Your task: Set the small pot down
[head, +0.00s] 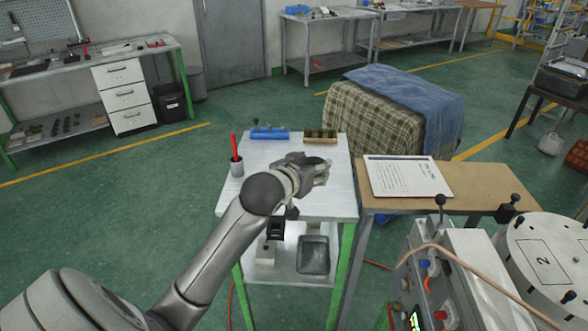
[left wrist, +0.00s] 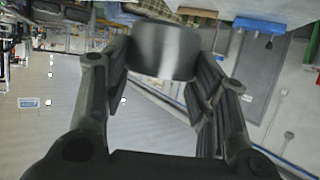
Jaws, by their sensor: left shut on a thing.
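The small pot (left wrist: 165,50) is a plain metal cylinder, seen in the left wrist view between the two fingers of my left gripper (left wrist: 160,75). The fingers press on it from both sides, so the gripper is shut on it. In the head view my left gripper (head: 318,170) is over the right part of the small white table (head: 285,200). The pot is mostly hidden by the gripper there. I cannot tell whether its bottom touches the tabletop. My right gripper is not in view.
A wooden table (head: 480,185) with a paper sheet (head: 405,177) adjoins on the right. The table's middle looks clear.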

